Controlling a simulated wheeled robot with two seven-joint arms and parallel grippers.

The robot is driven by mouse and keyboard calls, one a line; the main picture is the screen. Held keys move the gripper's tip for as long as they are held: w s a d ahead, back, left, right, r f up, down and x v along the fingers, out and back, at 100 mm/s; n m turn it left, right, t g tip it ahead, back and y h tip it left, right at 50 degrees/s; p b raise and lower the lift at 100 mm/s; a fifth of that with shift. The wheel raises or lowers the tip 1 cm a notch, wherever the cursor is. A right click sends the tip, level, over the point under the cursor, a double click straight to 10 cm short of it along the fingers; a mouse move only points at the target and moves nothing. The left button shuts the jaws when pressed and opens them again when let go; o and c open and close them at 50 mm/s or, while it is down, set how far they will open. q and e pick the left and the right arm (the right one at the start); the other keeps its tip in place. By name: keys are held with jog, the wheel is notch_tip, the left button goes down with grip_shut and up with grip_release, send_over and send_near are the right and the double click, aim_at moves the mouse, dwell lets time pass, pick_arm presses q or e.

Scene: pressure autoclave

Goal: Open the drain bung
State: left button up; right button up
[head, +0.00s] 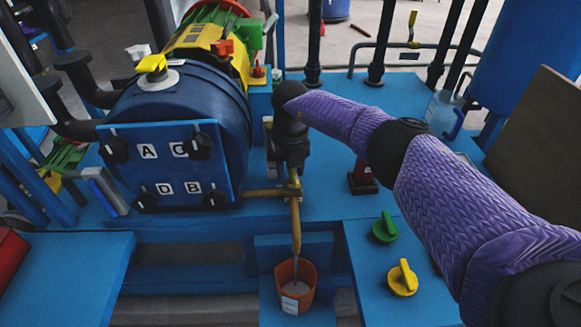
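My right arm comes in from the right, and my dark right gripper (291,168) points down just above a brass drain fitting (294,187). The gripper covers the top of the fitting. I cannot tell whether its fingers touch it, or whether they are open or shut. A brass pipe (262,193) joins the fitting to the blue autoclave vessel (178,108), and a spout (296,228) runs down from it to an orange cup (295,286) with pale contents. I cannot make out the drain bung separately. My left gripper is out of view.
The vessel's square blue door (168,165) carries knobs labelled A, B, C and D. A green knob (385,228) and a yellow knob (403,279) sit on the blue panel at right. Dark pipes (377,50) stand behind. A red-and-black object (362,180) is beside my arm.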

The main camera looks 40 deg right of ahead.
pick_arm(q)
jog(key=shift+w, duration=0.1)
pick_arm(e)
jog(key=shift+r, duration=0.4)
notch_tip(320, 180, up, 9)
jog(key=p, duration=0.5)
jog(key=shift+r, duration=0.15)
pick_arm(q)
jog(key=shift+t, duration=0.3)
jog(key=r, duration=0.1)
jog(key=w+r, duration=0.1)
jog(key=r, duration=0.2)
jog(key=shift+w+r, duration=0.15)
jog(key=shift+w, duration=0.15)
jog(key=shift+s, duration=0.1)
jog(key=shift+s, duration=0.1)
